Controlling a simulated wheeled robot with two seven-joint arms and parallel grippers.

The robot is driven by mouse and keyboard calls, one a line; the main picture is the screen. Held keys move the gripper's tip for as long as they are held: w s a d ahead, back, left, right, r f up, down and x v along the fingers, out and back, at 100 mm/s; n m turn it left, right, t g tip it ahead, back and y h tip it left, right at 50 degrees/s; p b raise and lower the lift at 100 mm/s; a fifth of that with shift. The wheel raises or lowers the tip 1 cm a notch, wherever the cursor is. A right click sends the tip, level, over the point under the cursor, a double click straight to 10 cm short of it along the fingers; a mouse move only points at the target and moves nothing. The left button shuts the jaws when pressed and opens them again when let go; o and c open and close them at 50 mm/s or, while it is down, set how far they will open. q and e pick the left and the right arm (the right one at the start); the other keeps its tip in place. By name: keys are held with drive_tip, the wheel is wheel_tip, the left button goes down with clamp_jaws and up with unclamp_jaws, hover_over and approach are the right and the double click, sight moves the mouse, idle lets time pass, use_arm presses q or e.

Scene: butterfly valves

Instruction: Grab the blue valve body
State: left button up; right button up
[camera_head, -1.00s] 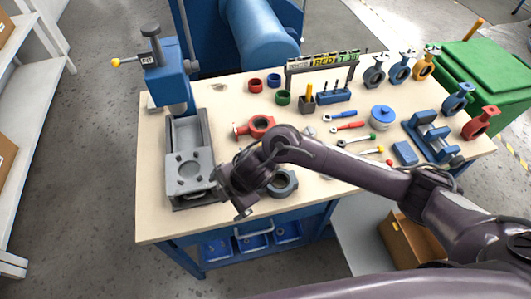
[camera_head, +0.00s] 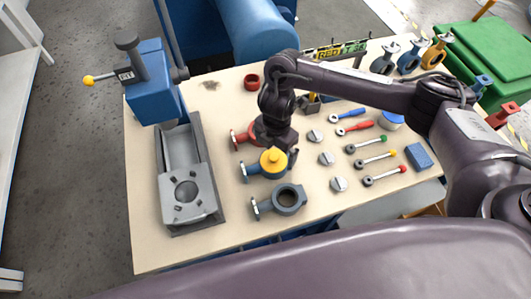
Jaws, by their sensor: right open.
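A blue valve body (camera_head: 252,170) lies on the workbench between a red valve body (camera_head: 239,138) and a grey one (camera_head: 281,200). A yellow round piece with a knob (camera_head: 273,160) shows over the blue body's ring and hides most of it. My right gripper (camera_head: 279,150) points down at the back edge of the yellow piece, above the blue body. It is open; whether its fingers touch anything is not clear. My left gripper is not in view. Another blue valve body (camera_head: 408,61) stands at the back right.
A blue press (camera_head: 153,85) with a grey base (camera_head: 187,190) stands at the left. Small grey discs (camera_head: 326,159) and coloured-handled tools (camera_head: 375,159) lie right of the gripper. A blue block (camera_head: 418,156) lies further right.

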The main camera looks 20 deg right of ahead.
sight(274, 156)
drive_tip(key=f, duration=0.2)
drive_tip(key=shift+s+f+p, duration=0.35)
drive_tip(key=shift+s, duration=0.05)
wheel_tip(274, 156, down, 4)
drive_tip(key=shift+w+a+r+p, duration=0.15)
drive_tip(key=shift+p, duration=0.3)
drive_tip(key=shift+w+f, duration=0.1)
drive_tip(key=shift+f, duration=0.2)
drive_tip(key=c, duration=1)
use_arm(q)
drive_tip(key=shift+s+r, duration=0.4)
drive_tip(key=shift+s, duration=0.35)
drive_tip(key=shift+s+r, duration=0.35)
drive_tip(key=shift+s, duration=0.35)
use_arm(e)
drive_tip(key=c, duration=0.4)
